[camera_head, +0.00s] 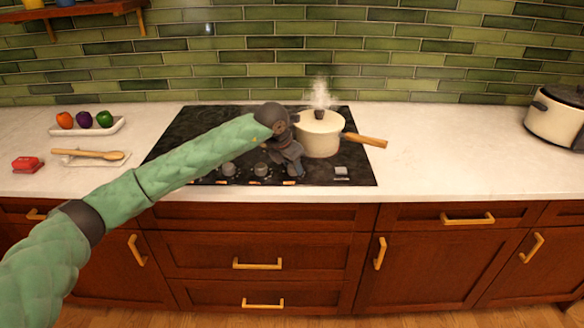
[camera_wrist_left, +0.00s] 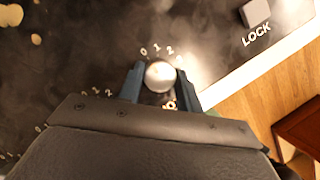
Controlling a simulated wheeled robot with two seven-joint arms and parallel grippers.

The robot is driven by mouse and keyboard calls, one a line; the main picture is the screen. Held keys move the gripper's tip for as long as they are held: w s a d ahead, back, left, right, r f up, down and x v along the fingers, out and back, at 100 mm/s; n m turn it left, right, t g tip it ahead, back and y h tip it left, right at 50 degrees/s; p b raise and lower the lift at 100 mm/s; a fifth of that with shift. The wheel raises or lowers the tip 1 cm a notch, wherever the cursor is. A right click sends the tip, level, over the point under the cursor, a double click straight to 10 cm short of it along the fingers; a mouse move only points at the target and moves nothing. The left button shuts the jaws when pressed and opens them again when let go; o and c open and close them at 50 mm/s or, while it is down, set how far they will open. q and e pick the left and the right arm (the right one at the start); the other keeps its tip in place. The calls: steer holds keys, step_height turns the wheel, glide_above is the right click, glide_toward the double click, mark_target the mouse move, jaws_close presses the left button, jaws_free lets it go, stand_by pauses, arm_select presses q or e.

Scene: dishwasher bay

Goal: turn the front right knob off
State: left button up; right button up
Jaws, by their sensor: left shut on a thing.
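The front right knob (camera_wrist_left: 160,75) is a pale round knob on the black cooktop, with the marks 0, 1 and 2 beside it in the left wrist view. My left gripper (camera_wrist_left: 160,86) has its two fingers on either side of this knob and is shut on it. An orange lit mark shows just below the knob. Which mark the knob points to, I cannot tell. In the head view my left gripper (camera_head: 296,170) is at the cooktop's front right and hides the knob. My right gripper is in neither view.
A steaming cream pot (camera_head: 320,138) with a wooden handle (camera_head: 366,140) stands right behind my left gripper. Other knobs (camera_head: 229,169) line the cooktop's front edge to the left. A LOCK button (camera_head: 341,172) is to the right.

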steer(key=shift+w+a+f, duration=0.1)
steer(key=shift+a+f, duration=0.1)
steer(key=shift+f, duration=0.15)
arm_select(q)
steer(key=shift+r, duration=0.1)
steer(key=o, duration=1)
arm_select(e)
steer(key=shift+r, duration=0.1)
arm_select(q)
steer(key=b+v, duration=0.2)
steer(key=v, duration=0.4)
steer(key=shift+a+r, duration=0.1)
steer(key=shift+r, duration=0.1)
steer(key=shift+s+a+r, duration=0.15)
steer(key=shift+s+r, duration=0.1)
steer(key=shift+r, duration=0.35)
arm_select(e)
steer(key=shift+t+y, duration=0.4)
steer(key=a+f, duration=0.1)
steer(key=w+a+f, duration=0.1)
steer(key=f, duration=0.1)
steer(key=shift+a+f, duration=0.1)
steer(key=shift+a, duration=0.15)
